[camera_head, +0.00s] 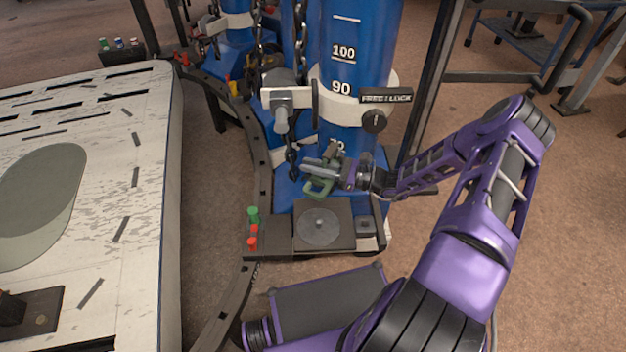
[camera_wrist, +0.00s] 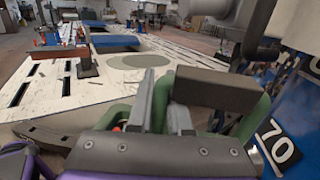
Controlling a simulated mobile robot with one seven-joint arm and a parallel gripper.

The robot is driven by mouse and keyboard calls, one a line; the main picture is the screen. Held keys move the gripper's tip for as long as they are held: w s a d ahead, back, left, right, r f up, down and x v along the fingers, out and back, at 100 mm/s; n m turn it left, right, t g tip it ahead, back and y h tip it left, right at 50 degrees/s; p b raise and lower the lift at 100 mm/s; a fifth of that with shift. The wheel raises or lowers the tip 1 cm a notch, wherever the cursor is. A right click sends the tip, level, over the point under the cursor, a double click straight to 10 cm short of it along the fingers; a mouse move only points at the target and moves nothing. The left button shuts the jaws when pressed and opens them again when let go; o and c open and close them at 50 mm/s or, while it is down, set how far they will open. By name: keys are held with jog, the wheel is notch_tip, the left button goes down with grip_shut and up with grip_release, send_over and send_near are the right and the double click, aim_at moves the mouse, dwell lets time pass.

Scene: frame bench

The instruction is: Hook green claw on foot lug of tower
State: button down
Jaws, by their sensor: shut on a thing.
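My gripper (camera_head: 318,166) is shut on the green claw (camera_head: 320,188), held low in front of the blue tower (camera_head: 340,45). In the wrist view my gripper's fingers (camera_wrist: 165,105) stand in front of the claw; its green body (camera_wrist: 252,115) shows at right, with a grey-brown block (camera_wrist: 215,90) across its top. The tower's blue side (camera_wrist: 285,120), with a "70" label, is close on the right there. My gripper and the claw cover part of the tower's foot in the head view. I cannot make out the foot lug clearly.
A dark chain (camera_head: 299,60) hangs left of the claw. A plate with a round disc (camera_head: 319,227) and red and green knobs (camera_head: 253,228) lie in front of the tower. A curved dark rail (camera_head: 262,150) runs past it. The white slotted bench (camera_head: 150,200) stands at left.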

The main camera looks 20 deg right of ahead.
notch_tip(320, 180, down, 8)
jog(key=p, duration=0.1)
jog(key=shift+d, duration=0.3)
jog(key=shift+w+f+b, duration=0.1)
jog(key=shift+b, duration=0.25)
notch_tip(320, 180, down, 10)
jog(key=b, duration=0.9)
jog(key=shift+b, duration=0.3)
jog(key=c, duration=0.8)
grip_release()
jog(key=shift+o, duration=0.2)
jog(key=shift+f, duration=0.1)
